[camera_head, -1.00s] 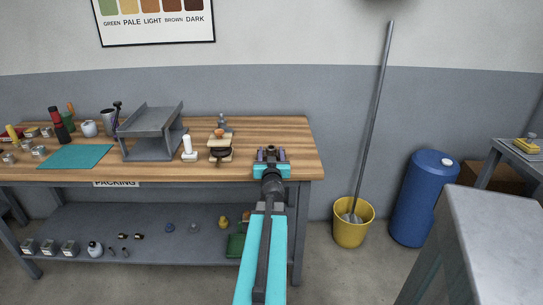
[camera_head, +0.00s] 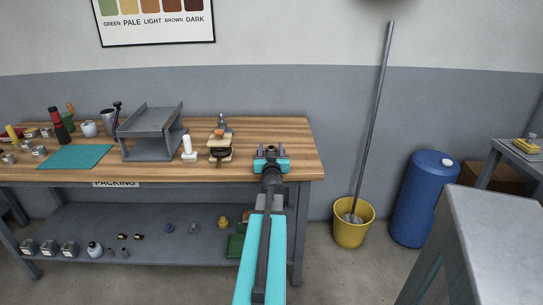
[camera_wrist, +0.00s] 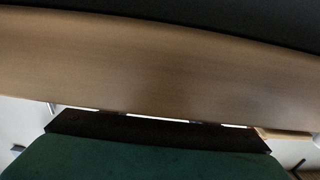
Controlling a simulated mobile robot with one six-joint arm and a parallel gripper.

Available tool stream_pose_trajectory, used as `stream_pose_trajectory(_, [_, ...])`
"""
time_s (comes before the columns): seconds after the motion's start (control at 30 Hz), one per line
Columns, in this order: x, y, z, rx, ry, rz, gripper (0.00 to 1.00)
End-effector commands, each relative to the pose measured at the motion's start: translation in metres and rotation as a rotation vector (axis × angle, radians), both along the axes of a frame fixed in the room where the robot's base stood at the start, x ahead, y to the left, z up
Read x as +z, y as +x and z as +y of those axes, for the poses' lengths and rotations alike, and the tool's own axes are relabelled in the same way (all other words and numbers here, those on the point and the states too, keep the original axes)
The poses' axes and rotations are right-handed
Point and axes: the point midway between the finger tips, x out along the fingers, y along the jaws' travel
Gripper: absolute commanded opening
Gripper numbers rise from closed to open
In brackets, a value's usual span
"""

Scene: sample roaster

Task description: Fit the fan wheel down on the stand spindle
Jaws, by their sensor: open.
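My gripper (camera_head: 271,150) is open above the right end of the wooden bench, with its two dark fingers apart and nothing visible between them. A white upright post on a pale base (camera_head: 188,148) stands on the bench to its left; it may be the stand spindle. Between them is a small stack of cream plates with a dark round part (camera_head: 220,152) and an orange top. I cannot tell whether that dark part is the fan wheel. The wrist view shows no clear wheel or spindle, only a wood-coloured band, a dark strip and a green surface.
A grey metal rack (camera_head: 150,134) stands left of the post, beside a teal mat (camera_head: 75,157). A small grey metal item (camera_head: 222,124) is behind the stack. The bench top (camera_head: 302,150) is bare at its right end. A yellow bucket (camera_head: 352,225) stands right of the bench.

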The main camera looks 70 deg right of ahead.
Motion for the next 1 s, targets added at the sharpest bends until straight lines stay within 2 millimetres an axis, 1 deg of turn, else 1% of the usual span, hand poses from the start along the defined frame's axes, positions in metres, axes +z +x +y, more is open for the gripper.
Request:
stream_pose_trajectory(0.07, [0.0,0.0,0.0,0.0,0.0,0.0,0.52])
stream_pose_trajectory(0.1, [0.0,0.0,0.0,0.0,0.0,0.0,0.5])
stream_pose_trajectory(0.4, [0.0,0.0,0.0,0.0,0.0,0.0,0.0])
stream_pose_trajectory(0.77, [0.003,0.0,0.0,0.0,-0.001,0.0,0.0])
stream_pose_trajectory(0.87, [0.008,0.0,0.0,0.0,-0.001,0.001,0.0])
stream_pose_trajectory(1.0, [0.018,0.0,0.0,0.0,-0.002,-0.001,0.0])
